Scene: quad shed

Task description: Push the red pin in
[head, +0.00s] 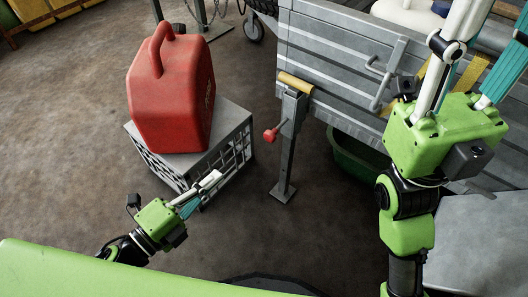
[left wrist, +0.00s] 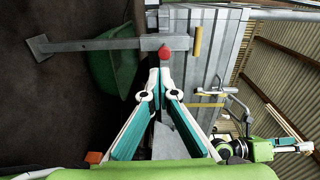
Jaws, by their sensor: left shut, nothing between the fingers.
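The red pin (head: 270,136) has a round red knob. It sticks out from the side of the upright grey metal post (head: 289,150) beside the trailer. In the left wrist view the red knob (left wrist: 164,53) is straight ahead of the fingertips, with a gap that I cannot judge exactly. My left gripper (head: 213,179) is shut and empty, left of and below the pin, beside the crate; its fingers converge in the left wrist view (left wrist: 157,72). My right gripper (head: 482,62) is raised at the right with its fingers apart; their tips are outside the head view.
A red fuel can (head: 172,90) stands on a grey crate (head: 233,140) left of the post. The grey trailer (head: 335,65) lies behind and right of it. A yellow handle (head: 295,82) tops the post. A green tub (head: 355,160) sits under the trailer.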

